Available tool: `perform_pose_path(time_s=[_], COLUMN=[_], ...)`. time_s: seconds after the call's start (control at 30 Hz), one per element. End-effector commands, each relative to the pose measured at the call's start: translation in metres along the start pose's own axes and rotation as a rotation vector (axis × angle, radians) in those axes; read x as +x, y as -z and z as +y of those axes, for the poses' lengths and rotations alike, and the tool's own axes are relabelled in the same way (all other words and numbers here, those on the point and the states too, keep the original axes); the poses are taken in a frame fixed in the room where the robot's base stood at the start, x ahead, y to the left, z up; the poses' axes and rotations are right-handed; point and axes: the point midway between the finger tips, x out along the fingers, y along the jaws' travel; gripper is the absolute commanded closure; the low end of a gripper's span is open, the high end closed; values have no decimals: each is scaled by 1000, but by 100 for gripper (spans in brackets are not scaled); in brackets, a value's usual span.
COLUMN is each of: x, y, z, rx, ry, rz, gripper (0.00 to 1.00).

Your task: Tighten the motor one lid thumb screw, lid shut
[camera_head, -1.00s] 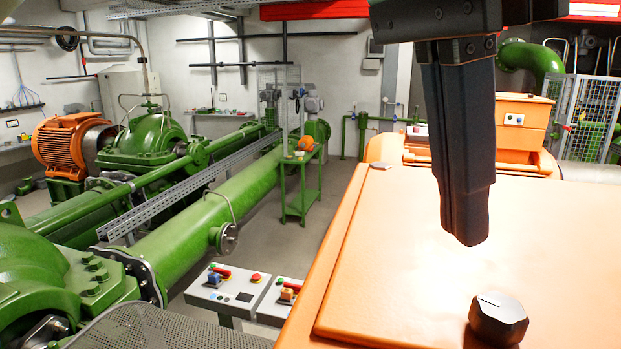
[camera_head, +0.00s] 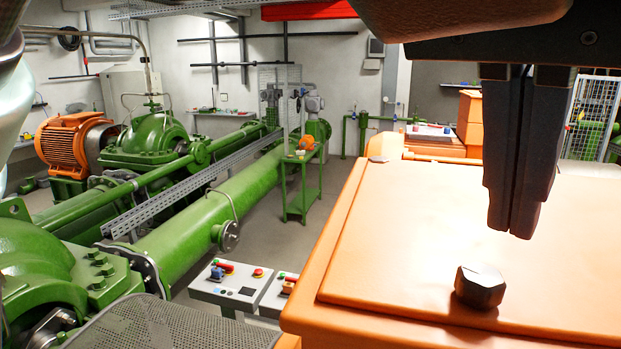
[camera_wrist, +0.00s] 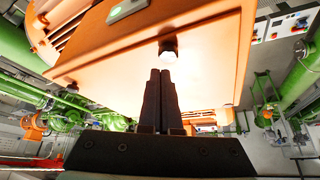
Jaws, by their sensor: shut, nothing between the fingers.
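The motor lid (camera_head: 440,240) is a flat orange panel at the right of the head view, lying shut on the orange box. The dark thumb screw (camera_head: 480,287) stands on the lid near its front; it also shows in the wrist view (camera_wrist: 168,50), its end brightly lit. My gripper (camera_head: 512,232) has its two dark fingers together with nothing between them. In the head view the fingertips appear above the screw and a little to its right, apart from it. In the wrist view the fingertips (camera_wrist: 161,72) point toward the screw with a gap.
A green pipe (camera_head: 190,240) and a green pump (camera_head: 60,265) fill the left. A green stand (camera_head: 302,185) is farther back. The lid around the screw is clear.

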Motion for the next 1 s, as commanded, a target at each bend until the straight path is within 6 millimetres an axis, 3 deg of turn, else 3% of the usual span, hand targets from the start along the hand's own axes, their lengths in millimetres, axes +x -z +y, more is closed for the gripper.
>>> perform_pose_path(time_s=[0.5, 1.0], x=[54, 57], y=[-30, -32], z=[0, 0], rx=[2, 3], ry=[-3, -1], rz=[-2, -2], gripper=[100, 100])
